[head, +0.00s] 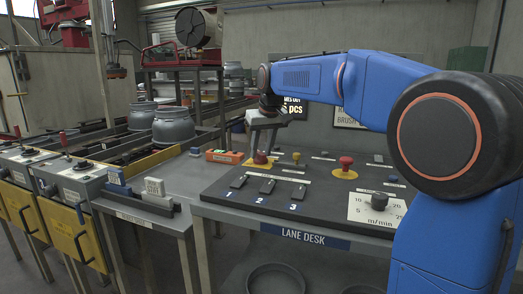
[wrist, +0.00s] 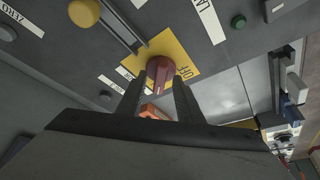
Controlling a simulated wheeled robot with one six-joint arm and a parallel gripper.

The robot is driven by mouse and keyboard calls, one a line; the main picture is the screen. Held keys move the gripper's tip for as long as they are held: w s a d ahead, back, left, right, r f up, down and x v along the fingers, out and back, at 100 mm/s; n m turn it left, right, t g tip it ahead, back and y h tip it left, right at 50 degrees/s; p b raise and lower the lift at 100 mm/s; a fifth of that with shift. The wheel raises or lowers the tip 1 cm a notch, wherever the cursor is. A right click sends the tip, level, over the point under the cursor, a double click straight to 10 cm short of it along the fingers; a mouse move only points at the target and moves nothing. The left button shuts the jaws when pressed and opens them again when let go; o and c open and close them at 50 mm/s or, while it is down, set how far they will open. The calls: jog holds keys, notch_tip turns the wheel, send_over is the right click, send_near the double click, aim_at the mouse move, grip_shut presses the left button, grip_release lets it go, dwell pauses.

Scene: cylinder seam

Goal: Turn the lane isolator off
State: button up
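The lane isolator is a red rotary knob (wrist: 160,72) on a yellow plate (wrist: 192,50) that carries the word OFF. In the head view the red knob (head: 261,157) sits at the back left of the lane desk (head: 330,205), under my gripper. My gripper (wrist: 161,90) points down at it with its fingers apart, one on each side of the knob. A narrow gap seems to show beside the knob, but I cannot tell for sure whether the fingers touch it. The knob's ridge points roughly along the fingers in the wrist view.
A red mushroom button (head: 346,161) on yellow stands to the right. Switches 1, 2, 3 (head: 267,186) are in front, and a black m/min dial (head: 379,199) is at front right. An orange box (head: 222,156) lies left of the isolator. Metal canisters (head: 173,125) stand behind left.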

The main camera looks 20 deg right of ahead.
grip_shut()
jog(key=n+y, duration=0.1)
jog(key=n, duration=0.3)
jog(key=shift+w+d+n+g+y, duration=0.1)
jog(key=shift+d+n+g+y, duration=0.1)
jog(key=shift+n+g+y, duration=0.2)
jog(key=n+g+y, duration=0.1)
jog(key=n, duration=0.3)
jog(key=shift+w+d, duration=0.1)
jog(key=n+g, duration=0.1)
jog(key=n, duration=0.4)
jog(key=shift+w+g+y, duration=0.15)
jog(key=shift+g+y, duration=0.25)
jog(key=shift+w+n+g, duration=0.1)
jog(key=shift+n+g, duration=0.7)
jog(key=shift+n, duration=1.3)
